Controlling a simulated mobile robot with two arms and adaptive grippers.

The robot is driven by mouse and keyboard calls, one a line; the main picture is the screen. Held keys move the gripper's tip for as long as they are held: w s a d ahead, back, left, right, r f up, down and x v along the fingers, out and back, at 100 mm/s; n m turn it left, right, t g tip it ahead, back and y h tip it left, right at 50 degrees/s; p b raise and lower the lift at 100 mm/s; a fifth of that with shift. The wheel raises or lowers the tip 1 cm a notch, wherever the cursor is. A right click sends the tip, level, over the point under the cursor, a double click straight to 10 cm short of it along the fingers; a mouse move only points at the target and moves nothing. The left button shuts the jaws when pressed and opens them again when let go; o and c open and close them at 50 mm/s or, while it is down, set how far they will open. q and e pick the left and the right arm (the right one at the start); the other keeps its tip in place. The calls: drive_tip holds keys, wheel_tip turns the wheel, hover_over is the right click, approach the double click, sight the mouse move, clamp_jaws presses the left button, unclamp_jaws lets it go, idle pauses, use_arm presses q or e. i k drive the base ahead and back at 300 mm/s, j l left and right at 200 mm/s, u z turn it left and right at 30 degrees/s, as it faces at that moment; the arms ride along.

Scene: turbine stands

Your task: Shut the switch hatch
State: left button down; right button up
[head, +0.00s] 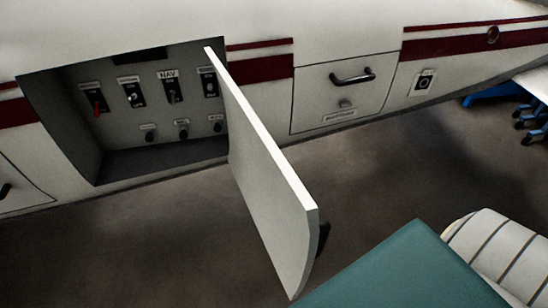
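The switch hatch door (262,165) is a white panel, swung wide open and standing out from the white body with red stripes. Its hinged side is at the right edge of the switch recess (130,167). A dark handle (323,240) shows partly behind the door's near edge. Inside the recess are several switches, one with a red lever (97,100), and small knobs below them. Neither of my grippers is in view.
Right of the door is a closed panel (312,95) with a black handle (352,77). A teal surface (410,275) and a striped white object (497,250) are at the lower right. Blue wheeled stands (500,95) are at the far right. The grey floor at lower left is clear.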

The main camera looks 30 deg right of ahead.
sight(285, 217)
drive_tip(key=l+u, duration=0.2)
drive_tip(key=l, duration=0.5)
drive_tip(key=k+l+u, duration=0.15)
drive_tip(key=l, duration=0.5)
